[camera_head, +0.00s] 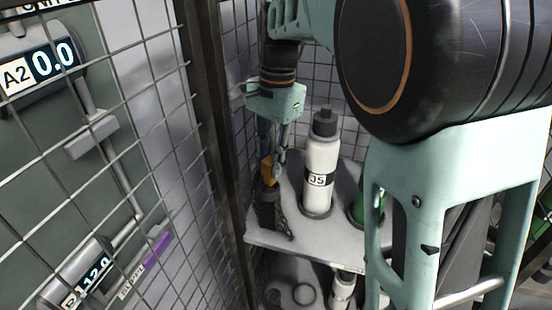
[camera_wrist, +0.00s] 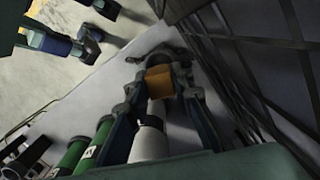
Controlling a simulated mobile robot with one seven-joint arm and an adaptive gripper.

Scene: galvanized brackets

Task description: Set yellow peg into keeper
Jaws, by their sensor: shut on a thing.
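The yellow peg (camera_head: 266,170) is a small orange-yellow block, held between the fingertips of my gripper (camera_head: 274,172). In the wrist view the peg (camera_wrist: 160,82) sits between the two fingers of my gripper (camera_wrist: 158,88), which is shut on it. A dark upright holder, apparently the keeper (camera_head: 267,212), stands at the left corner of the grey shelf with a dark chain beside it. The peg is right above the holder in the head view. I cannot tell whether its lower end touches or enters it. The holder's opening is hidden.
A white bottle (camera_head: 321,165) marked JS stands on the grey shelf (camera_head: 262,238), right of my gripper. A green bottle (camera_head: 372,207) is partly hidden behind my arm. Wire mesh panels (camera_head: 165,130) with a dark post (camera_head: 213,110) stand close on the left.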

